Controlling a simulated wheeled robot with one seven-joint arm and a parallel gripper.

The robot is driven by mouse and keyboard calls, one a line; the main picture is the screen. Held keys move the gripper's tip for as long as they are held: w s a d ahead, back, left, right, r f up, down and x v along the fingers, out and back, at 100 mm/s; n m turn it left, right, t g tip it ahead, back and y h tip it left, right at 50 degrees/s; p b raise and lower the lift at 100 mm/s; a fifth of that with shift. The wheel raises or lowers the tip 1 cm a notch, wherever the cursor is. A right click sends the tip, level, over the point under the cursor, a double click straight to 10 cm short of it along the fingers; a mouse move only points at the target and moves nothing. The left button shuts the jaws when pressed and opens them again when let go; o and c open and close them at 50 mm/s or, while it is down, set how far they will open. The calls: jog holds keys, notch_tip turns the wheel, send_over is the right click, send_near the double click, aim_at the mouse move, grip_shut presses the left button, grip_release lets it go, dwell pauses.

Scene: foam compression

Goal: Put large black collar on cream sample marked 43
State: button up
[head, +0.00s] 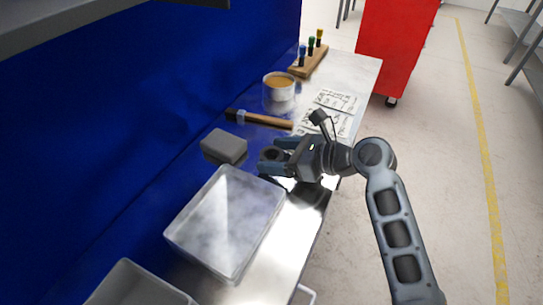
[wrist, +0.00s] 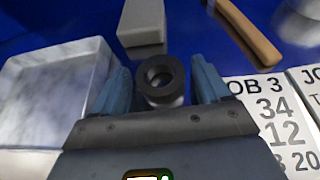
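A dark ring, which looks like the black collar (wrist: 160,75), sits between the two blue fingers of my gripper (wrist: 160,82) in the wrist view. A paler cylindrical part shows just below the ring; I cannot tell whether it is a separate piece. The collar also shows as a dark round shape (head: 271,155) at the fingertips of my gripper (head: 274,156) in the head view, over the bench. The fingers stand on either side of the ring, very near it; contact is not clear. I see no cream sample and no number 43 in either view.
A clear-walled tray (head: 175,237) lies near my gripper, with a grey block (head: 224,146) behind it. A wooden-handled tool (head: 262,121), white printed cards (head: 337,101), a round pot (head: 280,92) and a wooden rack (head: 309,63) stand farther along. A blue wall borders the bench.

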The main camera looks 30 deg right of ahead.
jog(key=c, duration=1.1)
jog(key=shift+r, duration=0.1)
